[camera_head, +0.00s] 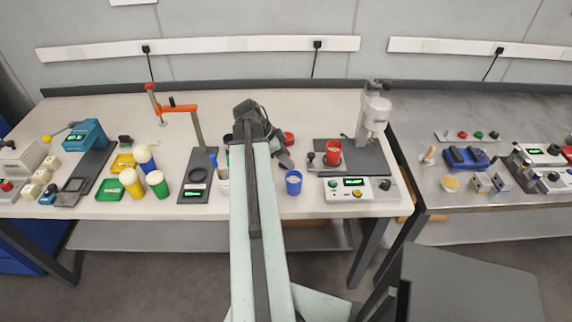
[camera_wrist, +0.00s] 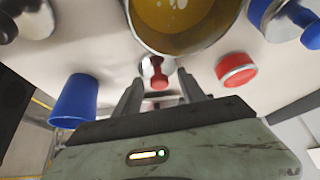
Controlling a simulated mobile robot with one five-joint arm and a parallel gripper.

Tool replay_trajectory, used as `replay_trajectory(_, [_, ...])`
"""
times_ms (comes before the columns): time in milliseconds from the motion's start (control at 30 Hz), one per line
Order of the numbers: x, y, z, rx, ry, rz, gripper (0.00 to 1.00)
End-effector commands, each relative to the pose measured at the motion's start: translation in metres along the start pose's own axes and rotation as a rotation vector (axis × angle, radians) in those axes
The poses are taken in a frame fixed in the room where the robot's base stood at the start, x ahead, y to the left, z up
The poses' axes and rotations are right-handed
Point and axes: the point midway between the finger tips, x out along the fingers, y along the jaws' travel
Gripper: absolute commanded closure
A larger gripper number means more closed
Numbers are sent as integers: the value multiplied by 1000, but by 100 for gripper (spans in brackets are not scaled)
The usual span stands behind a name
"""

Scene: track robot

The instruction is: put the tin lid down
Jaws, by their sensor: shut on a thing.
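My gripper (camera_wrist: 163,78) reaches up the wrist view, with a gap between its two dark fingers. A large round piece with a grey metal rim and glossy amber face (camera_wrist: 185,18) fills the top of that view, just beyond the fingertips, partly cut off. I take it to be the tin lid in my grip; the exact contact is not clear. A small red-ended piece (camera_wrist: 158,81) shows between the fingers; I cannot tell if they touch it. In the head view my gripper (camera_head: 286,160) is over the bench, partly hidden by my arm, and the lid cannot be made out.
A blue cup (camera_head: 293,183) stands near the bench front, and a red round thing (camera_head: 288,139) lies behind. A press (camera_head: 375,115) with a red cup (camera_head: 333,153) is on the right. A clamp stand (camera_head: 196,180) and several cups are left. Some bench front is bare.

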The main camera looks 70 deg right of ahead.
Motion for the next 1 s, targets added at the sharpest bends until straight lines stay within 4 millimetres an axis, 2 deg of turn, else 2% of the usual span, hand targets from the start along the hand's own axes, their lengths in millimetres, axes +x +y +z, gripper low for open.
replay_trajectory(300, [3,0,2,-1,0,0,90])
replay_trajectory(333, [3,0,2,-1,0,0,49])
replay_trajectory(400, [2,0,2,-1,0,0,30])
replay_trajectory(767, [-2,0,0,-1,0,-1,29])
replay_trajectory(867, [-19,0,-2,-2,0,-1,29])
replay_trajectory(1000, [-56,0,-5,-4,0,-2,29])
